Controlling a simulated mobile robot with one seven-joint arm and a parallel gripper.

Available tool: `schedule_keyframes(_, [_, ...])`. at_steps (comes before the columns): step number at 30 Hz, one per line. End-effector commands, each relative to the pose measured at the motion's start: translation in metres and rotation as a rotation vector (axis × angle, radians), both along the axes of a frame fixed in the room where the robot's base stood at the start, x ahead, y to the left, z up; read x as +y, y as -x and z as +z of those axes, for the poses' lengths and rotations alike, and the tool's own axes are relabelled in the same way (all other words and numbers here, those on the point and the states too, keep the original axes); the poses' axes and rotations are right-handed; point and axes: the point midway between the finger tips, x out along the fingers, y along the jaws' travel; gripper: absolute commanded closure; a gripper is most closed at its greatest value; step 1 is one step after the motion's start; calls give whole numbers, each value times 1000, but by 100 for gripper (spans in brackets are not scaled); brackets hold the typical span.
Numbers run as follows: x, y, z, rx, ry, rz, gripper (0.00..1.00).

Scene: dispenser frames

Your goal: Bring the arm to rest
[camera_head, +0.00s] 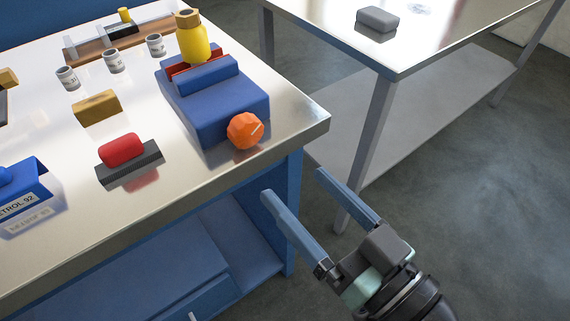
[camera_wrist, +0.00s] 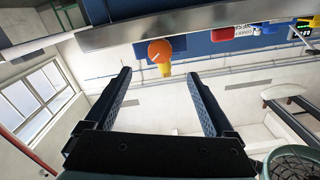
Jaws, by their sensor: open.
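My gripper (camera_head: 293,194) is open and empty in the head view. It is in the air in front of the near right corner of the blue workbench (camera_head: 318,122), its two fingers apart and pointing up and to the left. In the wrist view my gripper (camera_wrist: 160,78) shows both fingers spread with nothing between them. The blue dispenser device (camera_head: 228,104) with an orange knob (camera_head: 245,131) stands on the bench beyond the fingertips. The orange knob also shows in the wrist view (camera_wrist: 160,50), beyond the fingers.
A red object (camera_head: 122,149) on a dark block, a tan block (camera_head: 97,108), several small cups (camera_head: 113,60) and a blue labelled bin (camera_head: 28,194) are on the bench. A second metal table (camera_head: 420,45) holds a grey block (camera_head: 377,19).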

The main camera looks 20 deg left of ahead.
Motion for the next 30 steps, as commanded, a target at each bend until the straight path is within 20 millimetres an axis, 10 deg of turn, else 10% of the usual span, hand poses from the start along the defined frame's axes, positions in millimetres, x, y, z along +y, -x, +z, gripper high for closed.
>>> schedule_keyframes(21, [-6, 3, 1, -1, 3, -7, 12])
schedule_keyframes(30, [-13, -70, 59, -88, 88, -296, 12])
